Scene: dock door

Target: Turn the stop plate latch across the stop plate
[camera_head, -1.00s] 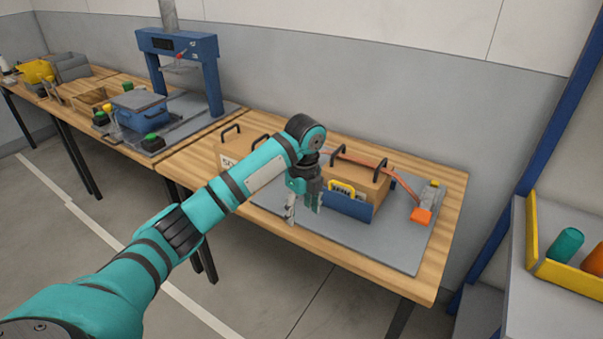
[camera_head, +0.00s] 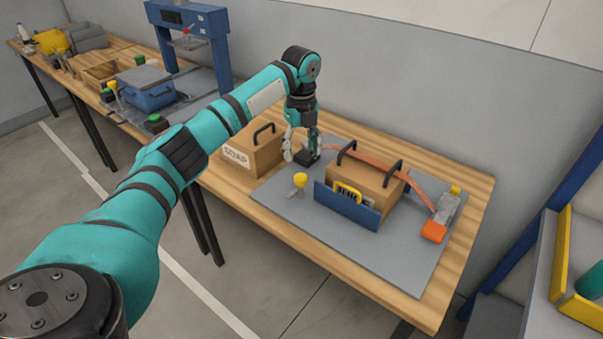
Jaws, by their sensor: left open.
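The blue stop plate (camera_head: 336,203) stands upright along the front of a cardboard box (camera_head: 376,188) on a grey base board. A small yellow-topped knob on a short grey piece (camera_head: 300,181), seemingly the stop plate latch, sits on the board just left of the plate's left end. It appears beside the plate, not across it. My left gripper (camera_head: 302,155) points down, open, behind the knob and left of the box. It is close to a black block (camera_head: 307,159) at the strap's left end; I cannot tell if they touch. My right gripper is not in view.
An orange strap (camera_head: 418,193) runs over the box to a buckle with an orange end (camera_head: 433,232). A box marked SOAP (camera_head: 246,158) stands left of the board. The board's front part is clear. A yellow-edged shelf (camera_head: 560,255) stands at right.

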